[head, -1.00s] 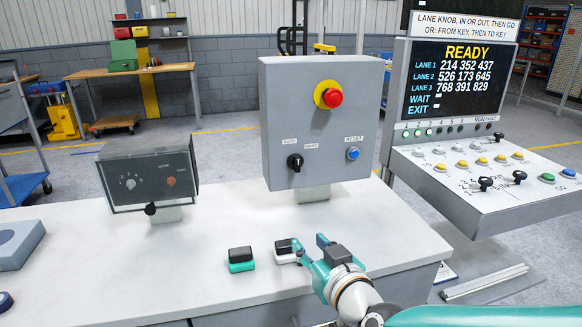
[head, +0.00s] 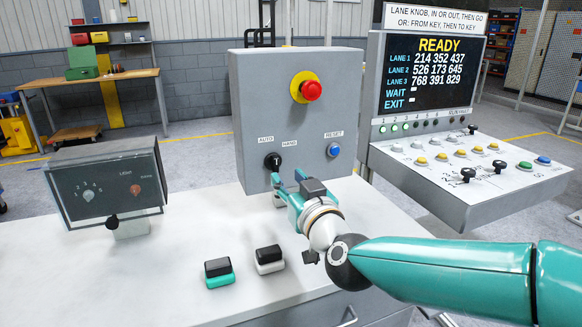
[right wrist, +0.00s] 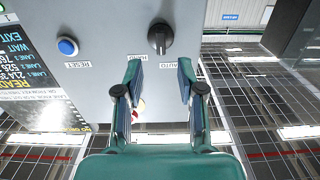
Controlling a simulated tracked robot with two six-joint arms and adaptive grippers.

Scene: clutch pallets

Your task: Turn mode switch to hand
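The mode switch is a black rotary knob (head: 273,160) low on the front of a grey control box (head: 290,75). The labels AUTO and HAND stand above it. I cannot tell for sure which label it points to. My right gripper (head: 288,178) is open and empty just below and in front of the knob. In the right wrist view, the picture is upside down; the knob (right wrist: 160,37) lies beyond the gap between the open fingertips (right wrist: 160,72), apart from them. My left gripper is not in view.
A red emergency button (head: 311,90) and a blue RESET button (head: 334,150) are on the same box. A grey meter box (head: 105,185) stands at left. Two small black-topped blocks, one green-based (head: 218,273) and one white-based (head: 269,260), lie on the white bench (head: 160,270). A lane console (head: 470,190) stands at right.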

